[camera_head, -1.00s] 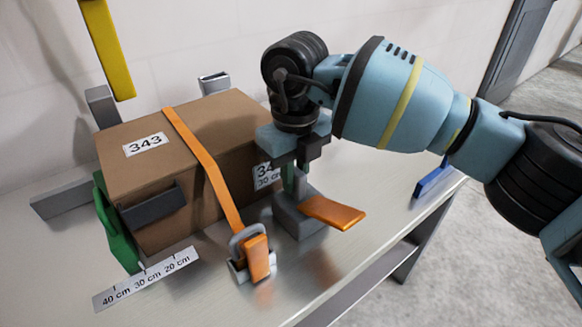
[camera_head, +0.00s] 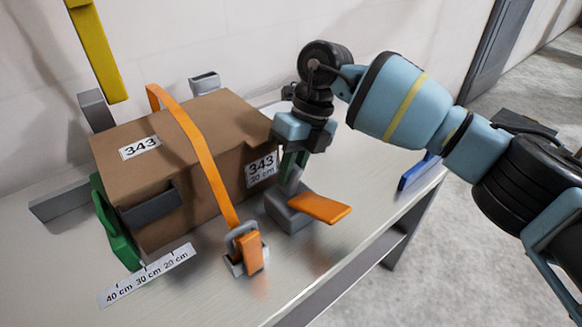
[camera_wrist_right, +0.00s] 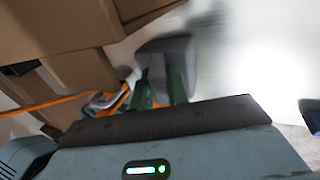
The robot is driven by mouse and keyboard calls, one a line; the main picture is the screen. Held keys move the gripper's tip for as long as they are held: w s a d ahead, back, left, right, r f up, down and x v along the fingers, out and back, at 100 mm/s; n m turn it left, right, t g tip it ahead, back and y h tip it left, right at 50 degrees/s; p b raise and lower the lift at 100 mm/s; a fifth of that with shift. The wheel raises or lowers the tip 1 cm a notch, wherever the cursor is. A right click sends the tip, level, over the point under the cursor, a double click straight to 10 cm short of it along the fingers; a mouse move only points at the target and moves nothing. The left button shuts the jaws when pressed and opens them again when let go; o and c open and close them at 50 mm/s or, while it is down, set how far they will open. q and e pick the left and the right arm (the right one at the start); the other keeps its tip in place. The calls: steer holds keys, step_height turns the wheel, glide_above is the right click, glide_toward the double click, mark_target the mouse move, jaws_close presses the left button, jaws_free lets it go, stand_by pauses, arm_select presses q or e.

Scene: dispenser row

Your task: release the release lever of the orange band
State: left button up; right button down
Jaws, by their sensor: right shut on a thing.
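The orange band (camera_head: 190,130) runs over a brown box (camera_head: 115,165). It bows up clear of the box top at the back and runs down to a grey buckle with an orange tab (camera_head: 252,255). Right of it stands a grey block (camera_head: 292,212) with an orange lever paddle (camera_head: 320,207) sticking out towards the front right. My right gripper (camera_head: 292,170) points down at this block, its green fingers closed on the block's grey upright part. My left gripper is not in view.
Grey stops (camera_head: 58,203) and a green bracket (camera_head: 118,235) stand around the box. A scale strip (camera_head: 148,275) lies at the front left. A yellow bar (camera_head: 95,50) hangs at the upper left. A blue piece (camera_head: 415,172) sits at the table's right edge.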

steer(key=shift+r, duration=0.15)
steer(key=c, duration=1.4)
jaws_free()
steer(key=shift+o, duration=0.2)
steer(key=v, duration=0.7)
steer(key=shift+r, duration=0.35)
steer(key=shift+w+d, duration=0.15)
